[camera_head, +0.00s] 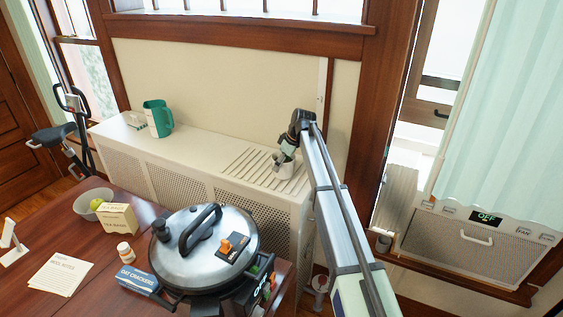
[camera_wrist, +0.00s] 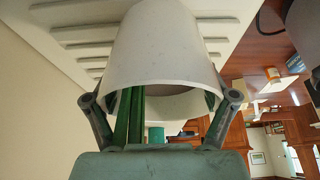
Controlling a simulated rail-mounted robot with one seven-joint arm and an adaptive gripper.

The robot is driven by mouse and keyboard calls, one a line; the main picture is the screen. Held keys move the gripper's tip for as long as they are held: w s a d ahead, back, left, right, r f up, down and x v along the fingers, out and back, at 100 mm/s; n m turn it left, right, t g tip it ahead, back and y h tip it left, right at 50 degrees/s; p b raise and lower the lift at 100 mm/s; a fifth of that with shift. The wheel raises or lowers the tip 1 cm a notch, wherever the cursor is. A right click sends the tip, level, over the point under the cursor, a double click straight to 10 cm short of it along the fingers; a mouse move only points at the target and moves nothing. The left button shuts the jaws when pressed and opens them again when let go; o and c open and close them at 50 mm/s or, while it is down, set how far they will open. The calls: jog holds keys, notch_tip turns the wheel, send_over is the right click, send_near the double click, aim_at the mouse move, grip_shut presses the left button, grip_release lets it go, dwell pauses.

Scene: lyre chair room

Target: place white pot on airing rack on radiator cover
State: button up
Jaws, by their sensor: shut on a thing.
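The white pot (camera_head: 284,168) is at the right end of the radiator cover, by the slatted airing rack (camera_head: 246,160). My gripper (camera_head: 287,156) is shut on the pot, coming from above at its rim. In the wrist view the pot (camera_wrist: 165,45) fills the middle, its open mouth towards the camera and its far end against the slats (camera_wrist: 85,34). Green strips (camera_wrist: 138,115) show at its mouth; I cannot tell what they are. The pot's base is hidden, so I cannot tell whether it touches the rack.
A wooden table (camera_head: 95,240) in front holds a large lidded cooker (camera_head: 205,240), a box (camera_head: 118,218), a bowl and papers. A wall and window frame stand behind the cover.

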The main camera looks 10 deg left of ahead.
jog(key=shift+f, duration=0.2)
jog(key=shift+f, duration=0.2)
jog(key=o, duration=1.2)
jog(key=shift+r, duration=0.1)
jog(key=b+v, duration=0.3)
jog(key=v, duration=0.9)
jog(key=shift+r+b, duration=0.1)
jog(key=shift+b, duration=0.2)
